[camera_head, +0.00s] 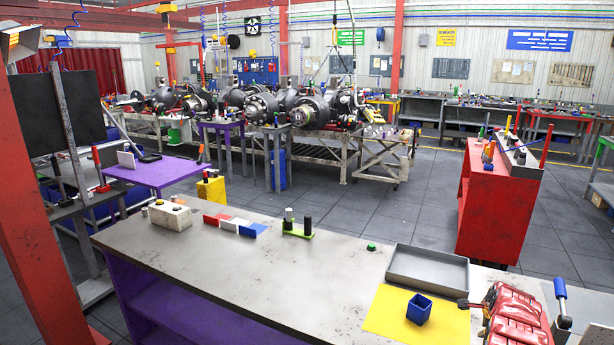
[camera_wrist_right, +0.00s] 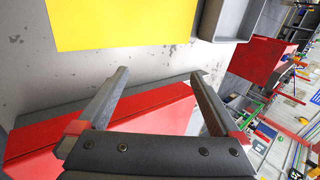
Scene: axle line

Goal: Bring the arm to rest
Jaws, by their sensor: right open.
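My right gripper (camera_head: 478,312) shows at the lower right of the head view, with red glossy parts, by the right edge of the yellow mat (camera_head: 383,325). In the right wrist view my right gripper (camera_wrist_right: 161,73) has its two grey fingers spread apart with nothing between them. The fingers are above the bench's right part. The yellow mat also shows in the wrist view (camera_wrist_right: 120,22). My left gripper is not in view.
A dark blue open box (camera_head: 419,309) stands on the mat. A grey tray (camera_head: 428,285) lies behind it, with a green button (camera_head: 371,247) nearby. Blocks (camera_head: 235,224) stand farther left. A red cabinet (camera_head: 500,205) is beyond the bench (camera_head: 270,290). The bench's middle is clear.

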